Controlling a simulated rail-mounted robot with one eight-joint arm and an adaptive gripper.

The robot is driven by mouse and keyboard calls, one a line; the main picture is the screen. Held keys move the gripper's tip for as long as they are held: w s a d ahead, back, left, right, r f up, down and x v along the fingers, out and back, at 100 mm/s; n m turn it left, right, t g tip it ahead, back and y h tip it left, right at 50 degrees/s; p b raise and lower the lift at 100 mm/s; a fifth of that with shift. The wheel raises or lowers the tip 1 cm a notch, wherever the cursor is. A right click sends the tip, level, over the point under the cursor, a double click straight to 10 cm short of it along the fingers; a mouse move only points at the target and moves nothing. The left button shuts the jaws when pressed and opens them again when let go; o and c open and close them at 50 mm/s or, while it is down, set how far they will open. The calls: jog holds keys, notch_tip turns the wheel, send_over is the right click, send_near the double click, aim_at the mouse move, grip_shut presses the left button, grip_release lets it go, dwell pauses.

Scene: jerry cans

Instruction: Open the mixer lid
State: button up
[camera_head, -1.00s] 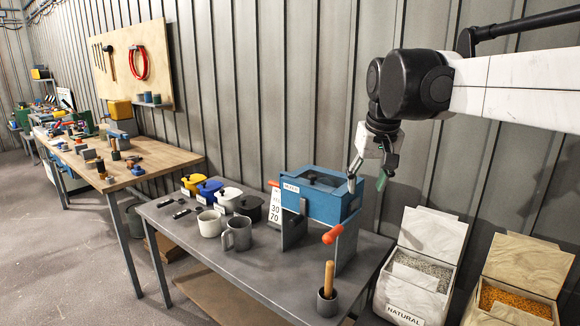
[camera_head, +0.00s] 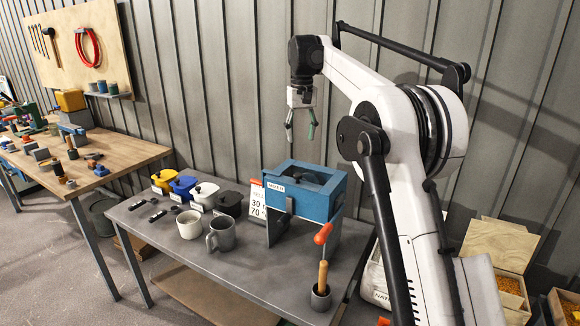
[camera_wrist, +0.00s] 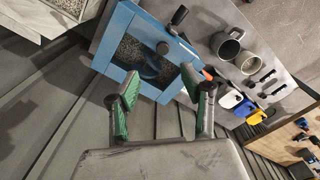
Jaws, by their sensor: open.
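The blue mixer (camera_head: 305,200) stands on the grey table. Its top shows a blue frame with a dark knob (camera_head: 300,177) near the middle. In the wrist view the mixer (camera_wrist: 122,18) lies upper left of centre, beyond my fingertips, and grey granules show within its blue frame. I cannot tell clearly whether these lie under a see-through lid. My gripper (camera_head: 300,137) is open and empty, with green-faced fingers pointing down. It hangs above the mixer, apart from it. It also shows in the wrist view (camera_wrist: 162,97).
Two grey mugs (camera_head: 221,235) and several small lidded tubs (camera_head: 181,187) stand left of the mixer. A red-orange handle (camera_head: 323,234) sticks out at its front right. A cup with a wooden-handled tool (camera_head: 322,290) stands at the table's front right. A ribbed wall is behind.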

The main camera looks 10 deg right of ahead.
aim_at(298, 174)
jog(key=f, duration=0.4)
jog(key=w+f, duration=0.1)
jog(key=f, duration=0.4)
jog(key=f+p, duration=0.1)
jog(key=f, duration=0.4)
jog(key=shift+w+a+f, duration=0.15)
jog(key=shift+w+a, duration=0.1)
jog(key=shift+w, duration=0.05)
jog(key=shift+c, duration=0.3)
grip_shut()
